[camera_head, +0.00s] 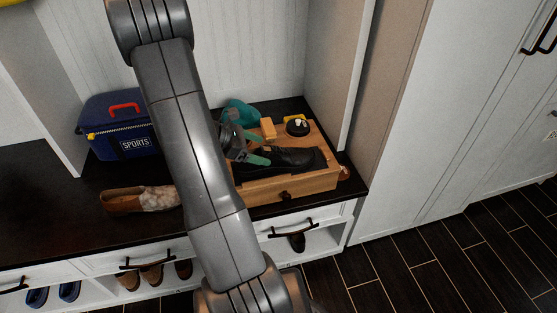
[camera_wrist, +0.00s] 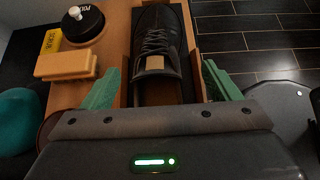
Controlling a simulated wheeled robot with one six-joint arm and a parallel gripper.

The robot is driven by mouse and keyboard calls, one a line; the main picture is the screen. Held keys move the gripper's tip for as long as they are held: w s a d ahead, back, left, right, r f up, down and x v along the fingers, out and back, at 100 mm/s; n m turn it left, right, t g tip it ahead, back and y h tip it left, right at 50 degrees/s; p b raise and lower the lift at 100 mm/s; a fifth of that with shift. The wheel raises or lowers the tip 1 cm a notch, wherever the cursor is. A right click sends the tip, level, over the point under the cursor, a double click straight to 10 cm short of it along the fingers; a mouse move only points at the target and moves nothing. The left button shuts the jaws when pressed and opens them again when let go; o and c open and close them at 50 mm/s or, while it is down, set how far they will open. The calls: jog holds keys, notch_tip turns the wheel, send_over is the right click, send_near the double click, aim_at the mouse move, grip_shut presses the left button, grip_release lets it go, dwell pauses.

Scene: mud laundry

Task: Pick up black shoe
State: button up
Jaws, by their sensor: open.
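The black shoe (camera_wrist: 163,38) is a laced dark shoe on the wooden box on the bench. In the head view the shoe (camera_head: 292,158) lies lengthwise along the box's front, its toe to the right. My gripper (camera_wrist: 163,88) is open, with one green finger on each side of the shoe's opening in the wrist view. In the head view my gripper (camera_head: 246,145) is at the shoe's left end. The rear of the shoe is hidden by the gripper body in the wrist view. I cannot tell whether the fingers touch it.
The wooden box (camera_head: 300,187) also holds a shoe polish tin (camera_head: 297,127) and a wooden brush (camera_head: 268,128). A teal item (camera_head: 240,112) lies behind my gripper. A blue sports bag (camera_head: 113,137) and a brown shoe (camera_head: 122,201) are on the bench. A tall panel stands right of the box.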

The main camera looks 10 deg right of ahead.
aim_at(268, 151)
jog(key=x, duration=0.3)
jog(key=b+x, duration=0.1)
jog(key=x, duration=0.1)
jog(key=shift+w+d, duration=0.1)
jog(key=shift+w, duration=0.25)
jog(key=shift+c, duration=0.2)
